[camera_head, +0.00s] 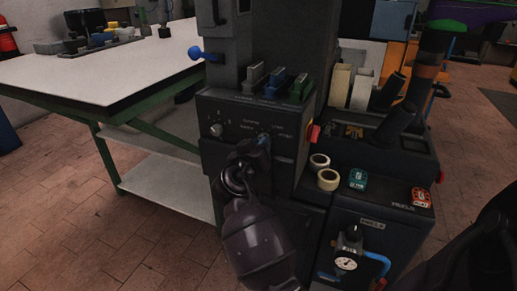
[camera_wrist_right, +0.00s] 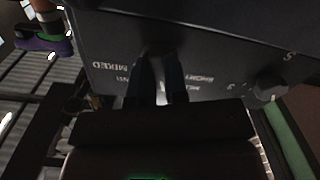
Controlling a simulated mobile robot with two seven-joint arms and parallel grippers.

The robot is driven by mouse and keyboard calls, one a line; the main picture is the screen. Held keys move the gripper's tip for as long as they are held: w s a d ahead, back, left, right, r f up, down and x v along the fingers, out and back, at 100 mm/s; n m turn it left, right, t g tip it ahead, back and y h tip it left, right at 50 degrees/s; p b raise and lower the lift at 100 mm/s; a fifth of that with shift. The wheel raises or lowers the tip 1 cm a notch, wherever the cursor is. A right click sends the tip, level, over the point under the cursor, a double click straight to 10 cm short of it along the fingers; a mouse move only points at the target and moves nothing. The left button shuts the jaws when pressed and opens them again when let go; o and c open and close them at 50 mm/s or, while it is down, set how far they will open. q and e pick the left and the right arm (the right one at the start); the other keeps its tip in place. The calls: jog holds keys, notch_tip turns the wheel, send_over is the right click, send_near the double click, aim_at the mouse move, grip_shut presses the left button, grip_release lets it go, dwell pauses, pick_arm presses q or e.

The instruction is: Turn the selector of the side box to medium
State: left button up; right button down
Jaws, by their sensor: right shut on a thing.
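The side box (camera_head: 225,155) is a dark box on the front of the machine, with white lettering around its controls. My right gripper (camera_head: 262,143) is at the selector on the right part of its front panel. In the right wrist view the panel (camera_wrist_right: 205,40) fills the top, and the two dark fingers (camera_wrist_right: 158,85) are shut on the selector. The selector itself is mostly hidden between the fingers, so its pointer setting cannot be read. Lettering reading MIXED shows beside the fingers. My left gripper is not in view.
A second knob (camera_head: 216,129) sits left on the same panel; it also shows in the right wrist view (camera_wrist_right: 270,85). Grey, blue and green blocks (camera_head: 273,84) stand on top of the box. A white-topped table (camera_head: 90,75) stands at left. Tape rolls (camera_head: 327,180) lie at right.

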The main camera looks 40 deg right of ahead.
dwell(0.5)
jog(key=c, duration=1.1)
grip_release()
jog(key=shift+c, duration=0.2)
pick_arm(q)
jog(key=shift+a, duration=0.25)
pick_arm(e)
jog(key=shift+a, duration=0.1)
